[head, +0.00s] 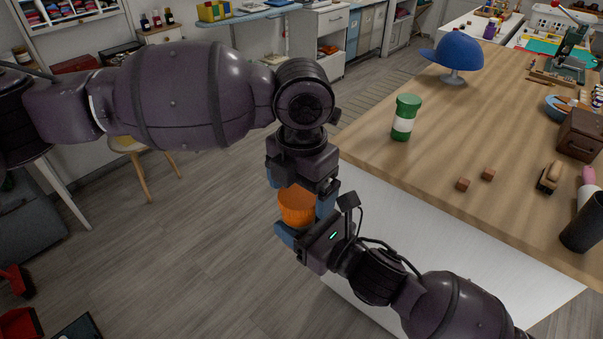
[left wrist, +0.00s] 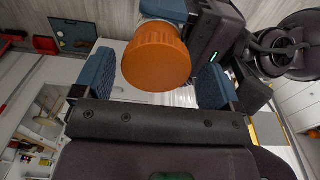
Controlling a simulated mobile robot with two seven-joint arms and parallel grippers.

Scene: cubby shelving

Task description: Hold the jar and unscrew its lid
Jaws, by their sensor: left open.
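The jar's ribbed orange lid (head: 297,207) shows in mid-air off the table's left edge; the jar body below it is mostly hidden. My left gripper (head: 303,193) points down over the lid, with its blue fingers open on either side. In the left wrist view the orange lid (left wrist: 157,57) sits between the spread fingers, with gaps visible at both sides. My right gripper (head: 298,236) comes in from the lower right, just below the lid. It appears shut on the jar, which has no other visible support.
The wooden table (head: 440,155) lies to the right. On it are a green-and-white container (head: 405,118), a blue cap on a stand (head: 457,55), two small brown blocks (head: 475,180), a brush (head: 550,177) and a dark cup (head: 583,225). Open floor lies left of the grippers.

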